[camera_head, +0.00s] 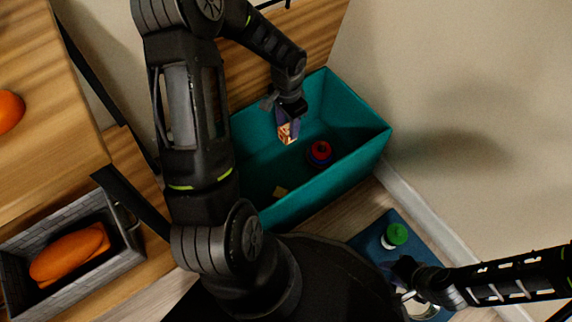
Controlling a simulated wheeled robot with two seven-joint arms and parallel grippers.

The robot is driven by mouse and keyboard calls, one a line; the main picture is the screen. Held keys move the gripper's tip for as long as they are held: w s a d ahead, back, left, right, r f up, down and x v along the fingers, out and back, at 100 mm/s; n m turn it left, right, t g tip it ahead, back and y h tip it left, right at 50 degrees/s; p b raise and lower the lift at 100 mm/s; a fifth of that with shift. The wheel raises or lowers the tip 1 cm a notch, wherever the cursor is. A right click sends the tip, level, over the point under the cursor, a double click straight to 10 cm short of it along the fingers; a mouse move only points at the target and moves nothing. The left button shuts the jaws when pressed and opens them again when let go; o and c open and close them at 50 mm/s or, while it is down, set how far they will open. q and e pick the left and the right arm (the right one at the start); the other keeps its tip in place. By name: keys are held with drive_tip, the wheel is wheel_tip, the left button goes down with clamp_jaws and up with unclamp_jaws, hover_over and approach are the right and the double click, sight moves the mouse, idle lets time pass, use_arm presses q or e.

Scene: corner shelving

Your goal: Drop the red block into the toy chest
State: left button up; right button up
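The toy chest (345,185) is an open teal box against the wall, at the centre of the head view. My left gripper (289,128) points down into the chest's opening. It appears shut on a small block (287,133) with a patterned red-orange and cream face, taken as the red block; the fingers hide part of it. The block appears clear of the chest floor. My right gripper (402,275) is at the lower right, beside a round metal dish (420,308); its fingertips are too hidden to tell open from shut.
Inside the chest lie a round red and blue toy (319,153) and a small yellowish block (280,191). A green-capped jar (396,236) stands on a blue mat (370,240). At left, a grey basket (125,262) holds an orange item (68,254); an orange fruit (8,110) sits on a wooden shelf (45,150).

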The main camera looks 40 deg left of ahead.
use_arm(q)
drive_tip(key=o, duration=0.4)
wheel_tip(320, 180, up, 8)
drive_tip(key=p, duration=0.3)
drive_tip(key=shift+f, duration=0.1)
idle(0.8)
